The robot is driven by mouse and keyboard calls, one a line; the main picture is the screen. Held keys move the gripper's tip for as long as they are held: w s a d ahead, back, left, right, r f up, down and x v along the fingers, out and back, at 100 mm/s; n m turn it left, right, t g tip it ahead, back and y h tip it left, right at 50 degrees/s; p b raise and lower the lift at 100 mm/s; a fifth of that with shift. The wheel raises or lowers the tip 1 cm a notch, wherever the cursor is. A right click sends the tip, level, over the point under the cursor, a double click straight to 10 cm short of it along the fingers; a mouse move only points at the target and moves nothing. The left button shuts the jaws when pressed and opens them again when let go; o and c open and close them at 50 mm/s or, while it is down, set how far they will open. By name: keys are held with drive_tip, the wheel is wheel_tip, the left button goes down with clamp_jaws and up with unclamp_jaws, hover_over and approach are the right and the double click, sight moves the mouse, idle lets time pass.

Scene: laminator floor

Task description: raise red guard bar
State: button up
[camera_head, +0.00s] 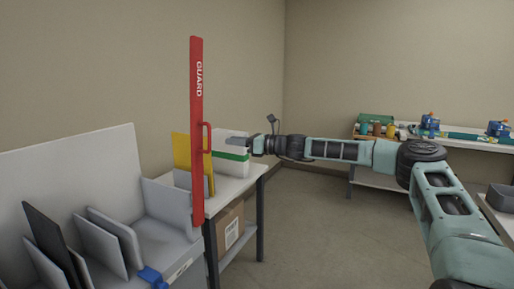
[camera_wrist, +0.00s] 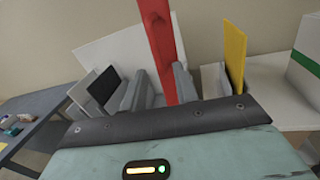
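The red guard bar (camera_head: 196,115) with white "GUARD" lettering stands upright, close to vertical, at the left-centre of the head view. A red handle (camera_head: 208,138) sticks out from its right side. My gripper (camera_head: 236,143) is to the right of the handle, at about its height, with a visible gap between them. In the wrist view my gripper (camera_wrist: 162,88) has its two grey fingers apart with nothing held between them. The bar (camera_wrist: 163,45) shows beyond and between the fingers there.
A grey rack (camera_head: 172,250) with upright panels stands at lower left. A side table (camera_head: 245,180) behind the bar holds a yellow sheet (camera_head: 181,155) and a white-green box (camera_head: 231,160). A workbench (camera_head: 480,146) with several items stands at the back right. Open floor lies between.

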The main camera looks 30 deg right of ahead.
drive_tip(key=b+v, duration=0.1)
drive_tip(key=v, duration=0.7)
drive_tip(key=shift+d, duration=0.1)
